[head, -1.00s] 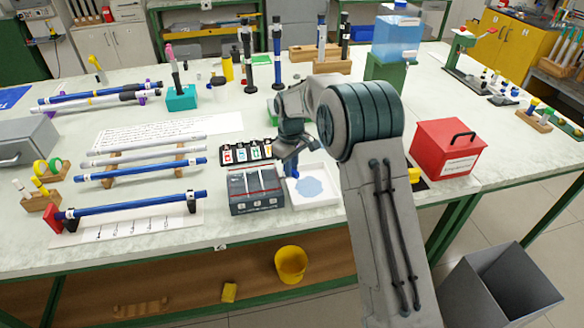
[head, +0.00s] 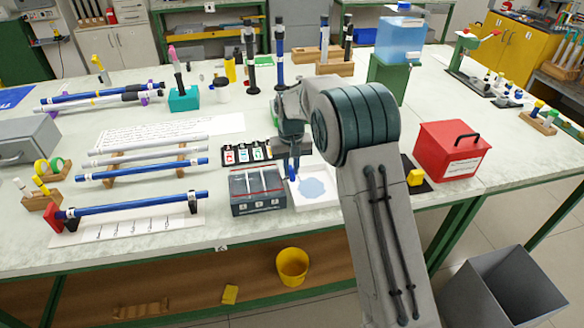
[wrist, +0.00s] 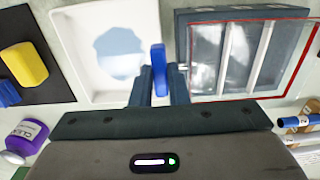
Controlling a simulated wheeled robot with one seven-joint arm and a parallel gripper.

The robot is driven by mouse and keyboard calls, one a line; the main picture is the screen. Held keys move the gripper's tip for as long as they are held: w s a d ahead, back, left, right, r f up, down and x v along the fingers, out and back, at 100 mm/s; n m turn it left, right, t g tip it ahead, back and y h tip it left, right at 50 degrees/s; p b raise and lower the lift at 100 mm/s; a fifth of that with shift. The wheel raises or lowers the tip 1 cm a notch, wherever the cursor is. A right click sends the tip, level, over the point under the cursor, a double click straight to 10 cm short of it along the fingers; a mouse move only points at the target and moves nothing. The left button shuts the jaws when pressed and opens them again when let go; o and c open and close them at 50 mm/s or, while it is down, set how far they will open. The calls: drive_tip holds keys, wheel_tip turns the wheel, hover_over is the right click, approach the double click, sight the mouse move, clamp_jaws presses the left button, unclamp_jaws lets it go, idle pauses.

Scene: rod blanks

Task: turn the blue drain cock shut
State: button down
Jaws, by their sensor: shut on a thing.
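The blue drain cock (wrist: 158,57) shows in the wrist view as an upright blue handle. It stands between the white tray and the grey compartment box, by the box's side wall. My gripper (wrist: 159,80) is shut on it, one finger on each side, and the fingers hide its lower part. In the head view my gripper (head: 292,160) points down at the gap between the box (head: 256,209) and the tray (head: 326,199). Only a small blue bit of the cock (head: 291,175) shows there. A pale blue puddle (head: 311,188) lies in the tray.
A strip of colored labelled slots (head: 250,153) lies just behind the box. A yellow block (head: 415,177) on a dark mat and a red case (head: 453,149) stand to the right. Blue and grey rods on racks (head: 140,171) lie to the left.

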sight(291, 171)
drive_tip(key=shift+w+r, duration=0.1)
idle(0.3)
drive_tip(key=c, duration=1.4)
unclamp_jaws()
wheel_tip(291, 171, up, 14)
drive_tip(key=shift+b, duration=0.3)
